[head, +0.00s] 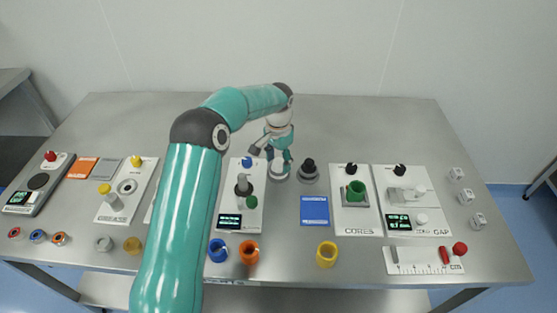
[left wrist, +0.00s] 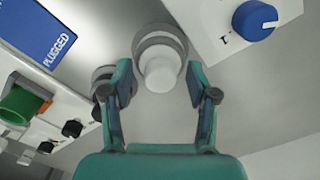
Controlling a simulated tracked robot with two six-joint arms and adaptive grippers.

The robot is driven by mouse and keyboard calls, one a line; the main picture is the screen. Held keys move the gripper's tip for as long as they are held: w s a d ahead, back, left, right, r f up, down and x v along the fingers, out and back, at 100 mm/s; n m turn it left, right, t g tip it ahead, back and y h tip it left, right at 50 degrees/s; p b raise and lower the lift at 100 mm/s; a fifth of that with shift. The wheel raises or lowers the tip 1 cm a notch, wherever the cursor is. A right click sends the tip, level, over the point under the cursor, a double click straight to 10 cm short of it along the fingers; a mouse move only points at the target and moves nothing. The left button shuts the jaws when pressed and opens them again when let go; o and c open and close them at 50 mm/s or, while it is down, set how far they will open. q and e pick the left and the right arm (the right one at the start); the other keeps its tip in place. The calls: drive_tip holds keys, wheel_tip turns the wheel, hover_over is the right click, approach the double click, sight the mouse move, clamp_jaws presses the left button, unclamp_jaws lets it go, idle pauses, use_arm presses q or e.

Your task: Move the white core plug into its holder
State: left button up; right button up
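A white plug (left wrist: 160,75) stands on a round grey base (left wrist: 158,40) in the left wrist view. My left gripper (left wrist: 160,90) is open, with a finger on each side of the plug and a visible gap at both sides. In the head view my left gripper (head: 279,158) is over the same spot, and it mostly hides the plug; the grey base (head: 279,176) shows below it. A similar round grey base with a dark top (head: 308,171) stands just to the right. I cannot tell which thing is the plug's holder. My right gripper is not in view.
A blue card (head: 314,210) lies in front. The CORES panel (head: 355,222) with a green cup (head: 355,190) is to the right. A white panel with a blue knob (head: 247,162) is close on the left. Yellow (head: 326,254) and orange (head: 249,252) rings lie near the front edge.

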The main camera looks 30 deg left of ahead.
use_arm(q)
wheel_tip(320, 180, up, 12)
idle(0.7)
